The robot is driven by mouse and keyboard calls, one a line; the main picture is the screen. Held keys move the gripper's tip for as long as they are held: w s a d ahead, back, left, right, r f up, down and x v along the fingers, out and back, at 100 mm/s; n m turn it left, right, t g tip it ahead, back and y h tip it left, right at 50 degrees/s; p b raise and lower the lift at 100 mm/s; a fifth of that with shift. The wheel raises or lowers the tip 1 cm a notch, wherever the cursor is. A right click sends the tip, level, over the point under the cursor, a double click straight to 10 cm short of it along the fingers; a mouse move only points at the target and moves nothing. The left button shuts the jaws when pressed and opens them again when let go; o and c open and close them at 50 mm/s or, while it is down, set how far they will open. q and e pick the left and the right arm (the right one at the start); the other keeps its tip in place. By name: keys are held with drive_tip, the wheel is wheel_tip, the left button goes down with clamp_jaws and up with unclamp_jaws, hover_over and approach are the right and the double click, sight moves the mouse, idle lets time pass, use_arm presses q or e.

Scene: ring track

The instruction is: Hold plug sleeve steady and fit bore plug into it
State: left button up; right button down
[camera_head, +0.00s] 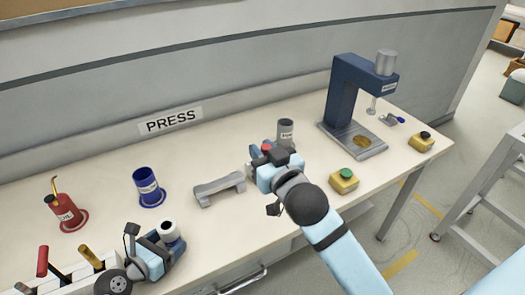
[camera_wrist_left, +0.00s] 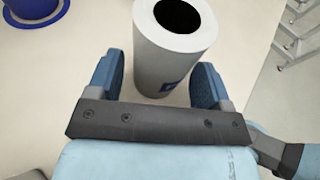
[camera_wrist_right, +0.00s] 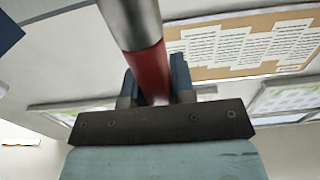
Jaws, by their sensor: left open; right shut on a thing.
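The plug sleeve (camera_head: 168,231) is a pale upright cylinder with a dark round bore. It stands on the table at the lower left of the head view. In the left wrist view the sleeve (camera_wrist_left: 175,60) is between the open fingers of my left gripper (camera_wrist_left: 165,85), with a blue patch low on its side. My left gripper also shows in the head view (camera_head: 165,242). My right gripper (camera_wrist_right: 155,85) is shut on the red part of the bore plug (camera_wrist_right: 148,72), whose metal end points away from the gripper. In the head view my right gripper (camera_head: 265,155) is near mid-table; the plug is mostly hidden there.
A grey labelled cylinder (camera_head: 286,131) stands beside my right gripper. A blue cup (camera_head: 148,186), a red can (camera_head: 66,210) and a grey cradle (camera_head: 218,189) are on the table. A blue press (camera_head: 343,100) and yellow button boxes (camera_head: 343,182) are at the right. A tool rack (camera_head: 75,272) is at lower left.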

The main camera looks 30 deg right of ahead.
use_arm(q)
drive_tip(key=shift+w+d+f, duration=0.1)
drive_tip(key=shift+w+d, duration=0.1)
drive_tip(key=shift+d, duration=0.05)
drive_tip(key=shift+c, duration=0.2)
drive_tip(key=c, duration=0.6)
use_arm(e)
drive_tip(key=w+a+r+n+g+y, duration=0.1)
drive_tip(key=w+a+n+y, duration=0.15)
drive_tip(key=a, duration=0.55)
drive_tip(key=w+a+r+n+y, duration=0.1)
drive_tip(key=w+a+r+y, duration=0.15)
drive_tip(key=a, duration=0.55)
drive_tip(key=w+a+n+g+y, duration=0.1)
drive_tip(key=a+y, duration=0.2)
drive_tip(key=a, duration=0.5)
wheel_tip(320, 180, down, 10)
drive_tip(key=shift+a+r+n, duration=0.25)
drive_tip(key=shift+a+n, duration=0.1)
drive_tip(key=shift+a, duration=0.1)
